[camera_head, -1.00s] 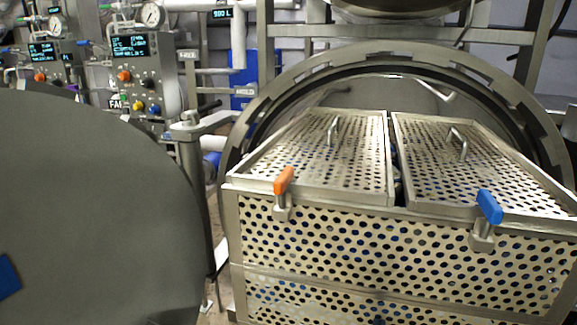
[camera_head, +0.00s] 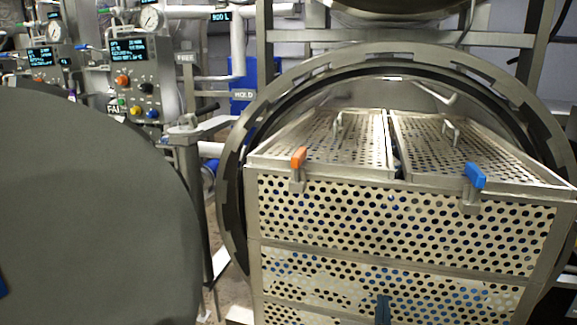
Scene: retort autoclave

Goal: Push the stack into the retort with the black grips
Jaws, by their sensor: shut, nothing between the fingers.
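The stack (camera_head: 405,215) is made of perforated metal baskets one above another, with two perforated lids on top. It stands at the mouth of the retort (camera_head: 236,135), its far part inside the round opening and its front outside. An orange grip (camera_head: 298,157) and a blue grip (camera_head: 475,176) stick up on brackets at its top front edge. A dark narrow upright piece (camera_head: 383,309) shows on the lower front at the bottom edge; I cannot tell whether it is a black grip. I cannot make out my gripper in this view.
The large grey round door (camera_head: 95,205) stands open on the left. Behind it are a control panel (camera_head: 135,80) with buttons and a gauge, and pipes. A narrow strip of floor (camera_head: 232,295) shows between the door and the stack.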

